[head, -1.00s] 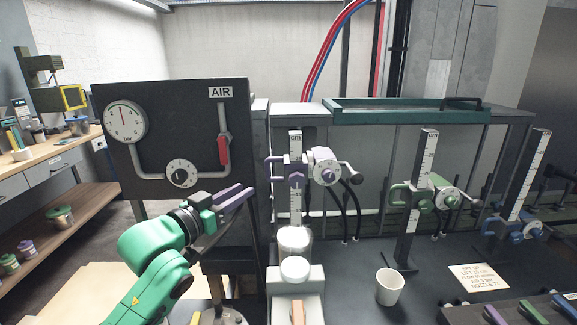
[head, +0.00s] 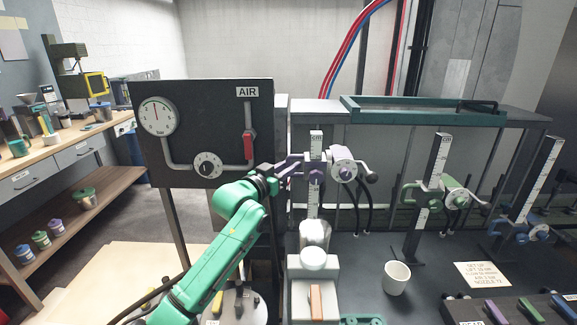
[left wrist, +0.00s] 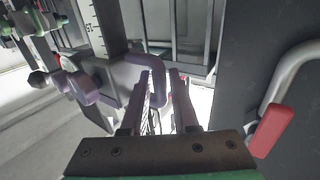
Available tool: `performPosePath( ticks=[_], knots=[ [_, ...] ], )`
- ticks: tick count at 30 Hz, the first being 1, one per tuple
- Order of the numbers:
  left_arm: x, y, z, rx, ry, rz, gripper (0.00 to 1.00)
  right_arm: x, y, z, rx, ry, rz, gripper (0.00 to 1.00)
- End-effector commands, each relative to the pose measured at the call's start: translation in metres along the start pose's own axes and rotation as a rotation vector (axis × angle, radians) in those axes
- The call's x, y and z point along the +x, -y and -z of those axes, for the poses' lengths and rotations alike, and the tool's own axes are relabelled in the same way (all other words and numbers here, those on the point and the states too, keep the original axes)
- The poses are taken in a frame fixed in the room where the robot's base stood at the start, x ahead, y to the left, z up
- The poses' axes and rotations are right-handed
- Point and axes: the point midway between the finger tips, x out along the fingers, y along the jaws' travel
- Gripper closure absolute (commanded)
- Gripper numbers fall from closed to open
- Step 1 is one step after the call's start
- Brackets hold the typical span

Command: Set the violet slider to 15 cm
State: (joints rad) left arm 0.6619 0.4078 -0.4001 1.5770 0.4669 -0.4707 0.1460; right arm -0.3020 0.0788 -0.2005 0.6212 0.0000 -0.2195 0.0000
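The violet slider (head: 316,174) sits on the upright white cm scale (head: 315,143) of the left spindle, in its upper part. It also shows in the left wrist view (left wrist: 92,86), with a violet loop handle (left wrist: 157,72) toward my gripper. My left gripper (head: 296,166) is at the slider's left side. In the left wrist view its two fingers (left wrist: 160,78) are apart, with part of the loop handle appearing between them. I cannot tell whether they touch it. The scale reading at the slider is too small to make out. My right gripper is not in view.
The black AIR panel (head: 205,120) with a gauge and red lever (head: 249,146) stands close left of the spindle. Green (head: 428,196) and blue (head: 527,228) sliders are to the right.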

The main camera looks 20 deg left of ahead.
Motion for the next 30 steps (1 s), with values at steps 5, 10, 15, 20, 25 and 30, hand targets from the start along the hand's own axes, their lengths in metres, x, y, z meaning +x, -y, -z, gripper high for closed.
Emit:
performPosePath(
  ticks=[5,10,15,20,25,30],
  knots=[
    [-0.0003,0.0001,-0.0002,0.0,0.0,0.0,1.0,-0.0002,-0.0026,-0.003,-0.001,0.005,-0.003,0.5],
    [-0.0004,0.0001,-0.0004,-0.001,0.001,0.0,1.0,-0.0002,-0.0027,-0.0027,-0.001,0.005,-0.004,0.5],
    [-0.0005,0.0001,-0.0005,-0.001,0.001,0.0,1.0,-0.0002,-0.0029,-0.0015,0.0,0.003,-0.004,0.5],
    [-0.0005,0.0001,-0.0006,-0.001,0.001,0.0,1.0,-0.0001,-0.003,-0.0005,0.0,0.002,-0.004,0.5],
    [-0.0005,0.0002,-0.0006,-0.001,0.001,0.0,1.0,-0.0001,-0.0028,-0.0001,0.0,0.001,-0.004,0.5],
    [-0.0005,0.0002,-0.0007,-0.001,0.002,0.0,1.0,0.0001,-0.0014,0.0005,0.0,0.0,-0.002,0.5]
  ],
)
